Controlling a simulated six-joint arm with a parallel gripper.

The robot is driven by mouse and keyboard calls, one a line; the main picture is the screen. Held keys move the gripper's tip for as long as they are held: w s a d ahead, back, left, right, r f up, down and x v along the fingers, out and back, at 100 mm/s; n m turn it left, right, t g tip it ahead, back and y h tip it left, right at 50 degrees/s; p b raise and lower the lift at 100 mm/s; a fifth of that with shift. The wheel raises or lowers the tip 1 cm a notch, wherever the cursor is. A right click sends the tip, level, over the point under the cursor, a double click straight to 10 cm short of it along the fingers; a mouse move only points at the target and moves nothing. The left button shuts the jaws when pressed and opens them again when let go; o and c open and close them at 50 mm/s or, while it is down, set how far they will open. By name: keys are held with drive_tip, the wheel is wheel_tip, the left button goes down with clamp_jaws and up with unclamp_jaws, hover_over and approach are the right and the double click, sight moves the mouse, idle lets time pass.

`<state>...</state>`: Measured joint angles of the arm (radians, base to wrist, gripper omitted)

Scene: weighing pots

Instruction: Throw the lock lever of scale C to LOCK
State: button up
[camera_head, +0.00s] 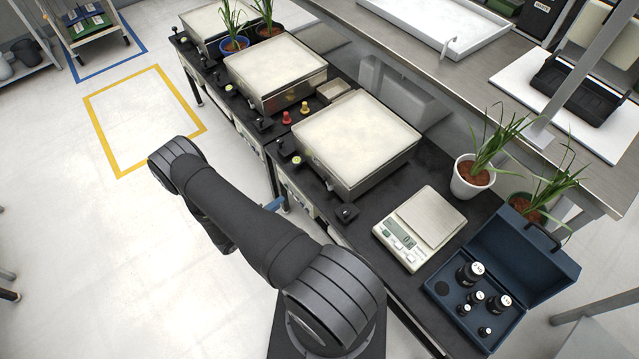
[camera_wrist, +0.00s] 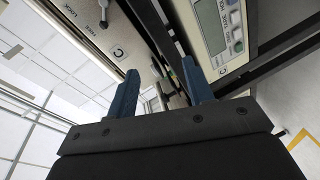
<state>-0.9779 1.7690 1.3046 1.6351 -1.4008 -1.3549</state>
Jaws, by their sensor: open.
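In the wrist view, a pale panel marked C, LOCK and FREE carries the lock lever (camera_wrist: 103,14), a small metal rod with a rounded end, cut by the top edge. I cannot tell clearly which word it points to. My gripper (camera_wrist: 160,76) is open, its two blue fingers apart with no object held between them. The lever lies beyond the left finger, apart from it. In the head view a bit of blue finger (camera_head: 275,204) shows beside the bench front; my arm hides the rest. The nearest large scale (camera_head: 356,138) stands above there; its front panel is mostly hidden.
A grey display panel (camera_wrist: 220,28) is right of the fingers in the wrist view. On the bench are other large scales (camera_head: 275,66), a small digital scale (camera_head: 432,217), a potted plant (camera_head: 470,180) and a blue weight case (camera_head: 515,250). The floor left is clear.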

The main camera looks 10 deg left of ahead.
drive_tip(key=s+d+r+n+h, duration=0.2)
drive_tip(key=s+r+n, duration=0.1)
drive_tip(key=s+r, duration=0.15)
approach(327, 183)
drive_tip(key=shift+n+h, duration=0.4)
drive_tip(key=x, duration=0.5)
drive_tip(key=w+a+x, duration=0.1)
drive_tip(key=x, duration=0.1)
drive_tip(key=shift+w+d, duration=0.2)
drive_tip(key=shift+w, duration=0.05)
drive_tip(key=c, duration=1)
